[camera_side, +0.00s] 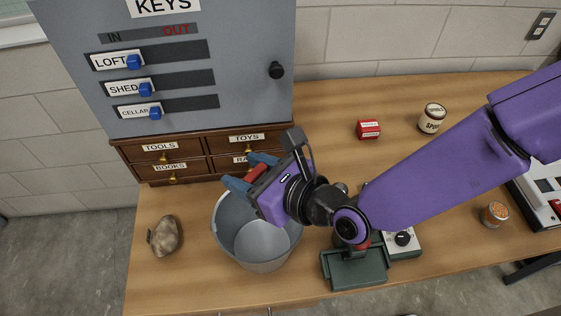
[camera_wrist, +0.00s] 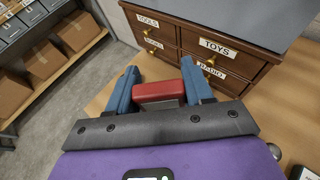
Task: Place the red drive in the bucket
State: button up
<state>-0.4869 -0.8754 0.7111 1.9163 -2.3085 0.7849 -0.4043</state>
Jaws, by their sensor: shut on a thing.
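The red drive (camera_wrist: 160,92) is a small red block held between the blue fingers of my gripper (camera_wrist: 158,88) in the wrist view. In the side view the red drive (camera_side: 256,172) shows between the fingers of my gripper (camera_side: 248,174), which is shut on it. The grey bucket (camera_side: 262,240) stands open on the wooden table. My gripper is above the bucket's back rim, with the fingers pointing left toward the drawers. Part of the bucket's rim is hidden behind my gripper. The bucket is not visible in the wrist view.
A wooden drawer unit (camera_side: 190,153) with a grey key cabinet (camera_side: 180,70) stands just behind the bucket. A rock (camera_side: 165,236) lies left of it. A green device (camera_side: 355,268) is to the right. A red box (camera_side: 368,129) and a spool tin (camera_side: 432,118) stand farther back.

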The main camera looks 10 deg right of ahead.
jog(key=shift+s+a+r, duration=0.15)
jog(key=shift+s+a, duration=0.05)
jog(key=shift+a, duration=0.05)
notch_tip(320, 180, down, 11)
dwell(0.8)
jog(key=o, duration=1.1)
jog(key=shift+o, duration=0.2)
